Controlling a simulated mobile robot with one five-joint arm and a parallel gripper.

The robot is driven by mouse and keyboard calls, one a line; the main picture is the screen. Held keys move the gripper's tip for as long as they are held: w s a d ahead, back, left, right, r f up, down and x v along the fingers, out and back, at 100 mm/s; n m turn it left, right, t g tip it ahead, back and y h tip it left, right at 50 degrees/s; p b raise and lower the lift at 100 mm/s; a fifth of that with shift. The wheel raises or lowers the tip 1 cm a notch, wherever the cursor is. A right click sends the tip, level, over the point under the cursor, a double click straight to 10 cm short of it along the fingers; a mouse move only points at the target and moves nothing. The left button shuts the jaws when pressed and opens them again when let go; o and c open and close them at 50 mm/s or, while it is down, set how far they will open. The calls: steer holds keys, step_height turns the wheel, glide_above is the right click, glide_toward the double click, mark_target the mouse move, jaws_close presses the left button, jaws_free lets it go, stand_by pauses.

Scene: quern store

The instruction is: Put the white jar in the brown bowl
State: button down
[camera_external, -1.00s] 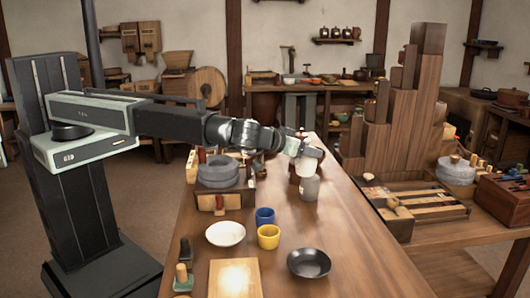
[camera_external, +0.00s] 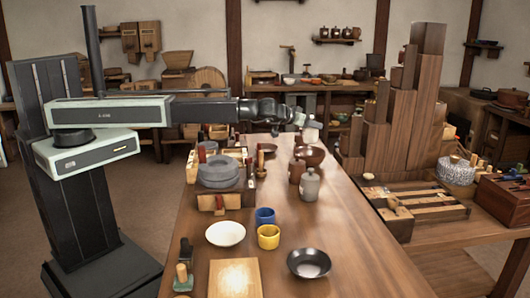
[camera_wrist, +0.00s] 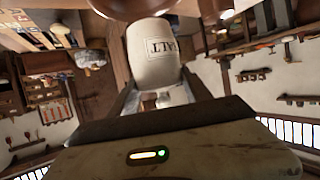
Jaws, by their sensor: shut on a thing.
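In the external view the white jar (camera_external: 311,134) is small and partly covered by my gripper. The brown bowl (camera_external: 312,159) stands towards the far part of the table. The jar appears just above or behind the bowl's far rim; I cannot tell exactly how they line up in depth. In the wrist view a brown rounded surface, probably the bowl (camera_wrist: 130,8), shows at the top edge, close to the jar.
A grey stoppered jar (camera_external: 310,186) and a brown jar (camera_external: 296,170) stand in front of the bowl. A grey stone quern (camera_external: 218,173) is to the left. A white bowl (camera_external: 225,234), blue cup (camera_external: 265,217), yellow cup (camera_external: 268,237) and black bowl (camera_external: 309,263) are nearer.

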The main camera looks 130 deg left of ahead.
step_height(320, 180, down, 10)
steer(key=b, duration=0.8)
steer(key=shift+r+b, duration=0.15)
steer(key=shift+b, duration=0.15)
steer(key=shift+r, duration=0.25)
steer(key=shift+f, duration=0.1)
steer(key=c, duration=0.9)
jaws_free()
steer(key=shift+f, duration=0.1)
steer(key=o, duration=0.4)
steer(key=shift+o, duration=0.2)
